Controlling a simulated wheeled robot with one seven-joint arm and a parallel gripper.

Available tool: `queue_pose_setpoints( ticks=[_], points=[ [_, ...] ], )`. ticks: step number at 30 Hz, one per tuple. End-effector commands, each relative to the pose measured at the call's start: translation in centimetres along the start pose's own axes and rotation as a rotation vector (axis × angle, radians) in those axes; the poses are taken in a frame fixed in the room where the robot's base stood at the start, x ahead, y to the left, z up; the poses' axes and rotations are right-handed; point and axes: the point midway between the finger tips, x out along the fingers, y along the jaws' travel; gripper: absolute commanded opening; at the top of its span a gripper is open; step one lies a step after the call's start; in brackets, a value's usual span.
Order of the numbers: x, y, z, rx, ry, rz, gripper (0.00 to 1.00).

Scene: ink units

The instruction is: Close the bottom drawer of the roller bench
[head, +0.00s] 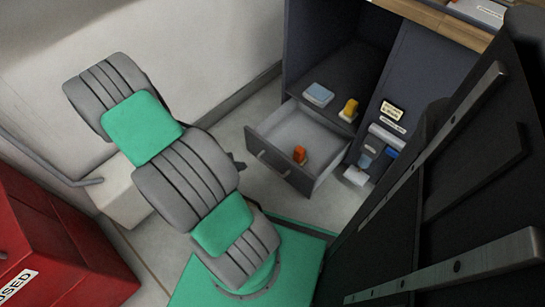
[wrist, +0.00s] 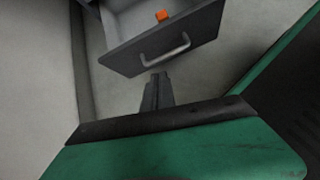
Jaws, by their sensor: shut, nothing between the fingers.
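The dark roller bench (head: 421,66) stands at the upper right in the head view. Its bottom drawer (head: 281,165) is pulled out, with an orange object (head: 300,154) inside. In the wrist view the drawer front (wrist: 190,38) shows its grey bar handle (wrist: 166,50), and the orange object (wrist: 162,16) lies behind it. My gripper (wrist: 160,78) is shut and empty, its fingertips pointing at the drawer front just below the handle. Whether they touch it I cannot tell. In the head view my arm mostly hides the gripper; a dark tip (head: 238,164) shows left of the drawer.
A blue-grey box (head: 318,95) and a yellow-orange item (head: 349,110) sit in the bench opening above the drawer. A red cabinet (head: 50,250) stands at the lower left. A pale wall (head: 215,45) runs behind. Bare floor shows left of the drawer.

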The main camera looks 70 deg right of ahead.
Motion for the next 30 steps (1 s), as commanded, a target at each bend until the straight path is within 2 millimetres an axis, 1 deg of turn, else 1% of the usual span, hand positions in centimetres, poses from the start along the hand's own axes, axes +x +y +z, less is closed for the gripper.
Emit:
queue_pose_setpoints(
  ticks=[1, 3, 5, 8, 11, 21, 25, 30],
  points=[
    [1.6, -1.3, 0.7, -0.089, -0.037, -0.008, 0.0],
    [2.9, -2.0, 1.3, -0.18, -0.071, -0.003, 0.0],
    [3.5, -2.3, 1.5, -0.219, -0.084, 0.0, 0.0],
    [4.6, -2.3, 1.5, -0.228, -0.087, 0.0, 0.0],
    [6.4, -2.4, 1.5, -0.224, -0.086, -0.002, 0.0],
    [13.8, -2.3, 2.1, -0.221, -0.086, -0.002, 0.0],
    [15.2, -1.8, 4.0, -0.219, -0.087, 0.0, 0.0],
    [16.0, -1.5, 5.1, -0.223, -0.084, 0.001, 0.0]
  ],
)
